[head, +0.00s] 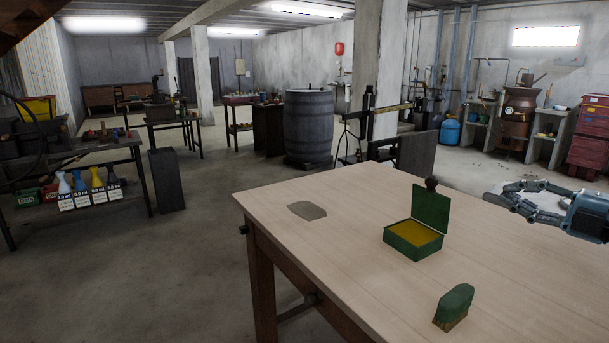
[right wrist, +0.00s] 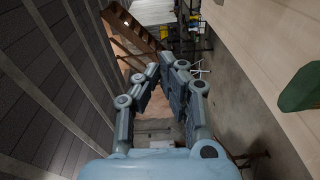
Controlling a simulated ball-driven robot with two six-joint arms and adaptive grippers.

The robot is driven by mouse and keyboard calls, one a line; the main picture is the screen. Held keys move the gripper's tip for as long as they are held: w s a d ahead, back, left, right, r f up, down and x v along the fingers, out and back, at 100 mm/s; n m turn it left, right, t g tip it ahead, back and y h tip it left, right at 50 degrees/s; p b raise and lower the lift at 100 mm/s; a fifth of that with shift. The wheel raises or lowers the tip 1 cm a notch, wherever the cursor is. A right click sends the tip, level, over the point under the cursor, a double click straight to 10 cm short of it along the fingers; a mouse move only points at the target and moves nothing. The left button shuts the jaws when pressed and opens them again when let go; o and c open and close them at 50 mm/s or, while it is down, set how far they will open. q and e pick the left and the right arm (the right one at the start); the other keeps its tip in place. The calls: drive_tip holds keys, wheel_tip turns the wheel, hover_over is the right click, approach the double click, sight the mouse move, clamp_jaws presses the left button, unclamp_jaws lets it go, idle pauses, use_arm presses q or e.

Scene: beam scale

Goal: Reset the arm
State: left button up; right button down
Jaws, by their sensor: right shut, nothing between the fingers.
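My right gripper (head: 495,194) is at the right of the head view, beyond the table's far right edge or over it; I cannot tell which. It points left, is shut and holds nothing. It also shows in the right wrist view (right wrist: 163,68), with its fingers close together above the floor. My left gripper is not in view.
The wooden table (head: 340,250) bears an open green box (head: 405,250) with a yellow inside, a green-backed brush (head: 455,304) and a flat grey piece (head: 307,210). A pale round thing (head: 545,198) is partly hidden by my right gripper. The table's left part is mostly clear.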

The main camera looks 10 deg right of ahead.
drive_tip(key=s+a+f+m+g+h, duration=0.1)
drive_tip(key=s+a+f+m+h, duration=0.2)
drive_tip(key=a+f+m+h, duration=0.25)
drive_tip(key=s+a+f+m+g+h, duration=0.1)
drive_tip(key=s+a+f+m+h, duration=0.25)
drive_tip(key=f+m, duration=0.35)
drive_tip(key=s+a+f+m+g, duration=0.2)
drive_tip(key=s+a+m+g, duration=0.3)
drive_tip(key=s, duration=0.5)
drive_tip(key=s+a+f+m+g, duration=0.2)
drive_tip(key=s+a+m+g, duration=0.35)
drive_tip(key=s, duration=0.55)
wheel_tip(320, 180, down, 29)
drive_tip(key=s+d+g+b, duration=0.1)
drive_tip(key=s+d+b, duration=0.15)
drive_tip(key=b, duration=0.25)
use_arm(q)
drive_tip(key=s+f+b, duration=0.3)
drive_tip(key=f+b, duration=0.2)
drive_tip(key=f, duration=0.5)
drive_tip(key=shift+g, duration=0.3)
use_arm(e)
drive_tip(key=s+d+f+g, duration=0.1)
drive_tip(key=s+f, duration=1.8)
drive_tip(key=f, duration=0.3)
drive_tip(key=shift+d+n+g, duration=0.25)
drive_tip(key=shift+n+g, duration=0.05)
drive_tip(key=shift+g, duration=0.05)
